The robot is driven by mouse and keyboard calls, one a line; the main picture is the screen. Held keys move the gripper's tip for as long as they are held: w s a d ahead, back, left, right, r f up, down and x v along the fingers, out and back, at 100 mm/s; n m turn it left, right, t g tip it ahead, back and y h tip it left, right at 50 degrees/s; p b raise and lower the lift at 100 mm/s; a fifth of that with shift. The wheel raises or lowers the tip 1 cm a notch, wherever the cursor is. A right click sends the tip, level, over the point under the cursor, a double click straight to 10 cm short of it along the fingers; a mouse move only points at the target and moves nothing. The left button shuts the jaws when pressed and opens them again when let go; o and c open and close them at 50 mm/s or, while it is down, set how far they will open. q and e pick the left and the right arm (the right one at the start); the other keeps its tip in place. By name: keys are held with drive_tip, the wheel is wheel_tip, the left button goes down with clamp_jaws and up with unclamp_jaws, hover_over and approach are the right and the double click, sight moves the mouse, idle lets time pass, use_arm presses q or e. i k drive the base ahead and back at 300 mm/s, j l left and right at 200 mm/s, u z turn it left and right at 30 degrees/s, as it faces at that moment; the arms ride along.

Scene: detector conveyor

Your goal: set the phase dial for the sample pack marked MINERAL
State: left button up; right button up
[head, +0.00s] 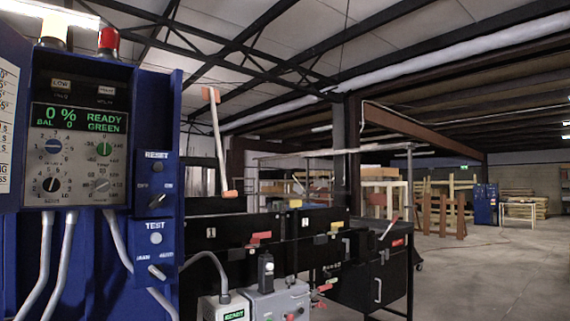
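A blue control cabinet stands at the left, with a grey dial panel (77,168) facing me. The panel has a blue knob (53,146), a green knob (104,149), a black knob (51,185) and a grey knob (101,185). The labels under the knobs are too small to read, so I cannot tell which is the phase dial. The display (80,118) above reads 0 %, BAL 0, READY GREEN. No sample pack marked MINERAL can be made out. Neither of my grippers is in view.
A red lamp (108,39) tops the cabinet. A grey box (277,301) and black machinery (270,228) stand to the right. The floor (480,270) at the far right is clear.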

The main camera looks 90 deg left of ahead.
sight(102, 184)
drive_tip(key=u, duration=3.95)
drive_tip(key=i+l+u, duration=0.15)
drive_tip(key=l+u, duration=0.2)
drive_tip(key=i+l+u, duration=0.1)
drive_tip(key=l+u, duration=0.2)
